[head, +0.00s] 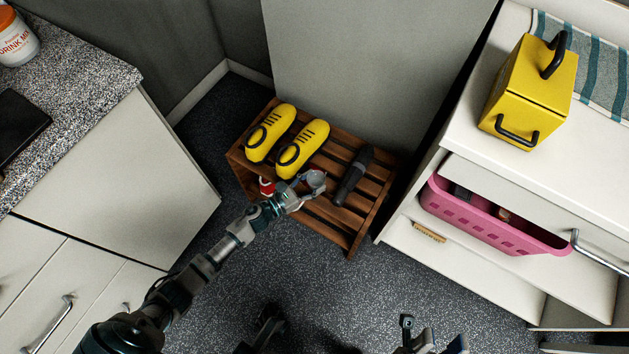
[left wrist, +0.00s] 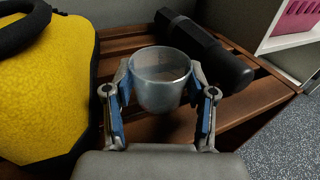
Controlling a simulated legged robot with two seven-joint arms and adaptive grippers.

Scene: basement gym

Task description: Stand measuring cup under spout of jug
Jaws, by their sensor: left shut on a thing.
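The measuring cup (head: 316,181) is a small grey, see-through cup above the slatted wooden rack. In the left wrist view the cup (left wrist: 160,82) is upright, its round mouth open, between the two blue-padded fingers of my left gripper (left wrist: 160,100). My left gripper (head: 299,190) is shut on it. No spout is clearly visible. A yellow boxy container (head: 526,95) with black handles stands on the white cabinet at the right; I cannot tell whether it is the jug. My right gripper (head: 432,338) is partly in view at the bottom edge, away from the cup.
The wooden rack (head: 338,239) holds yellow shoes (head: 301,149) and a black cylindrical object (head: 353,176) close to the cup. A red-and-white item (head: 267,186) is beside my gripper. The speckled counter (head: 92,83) is at left.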

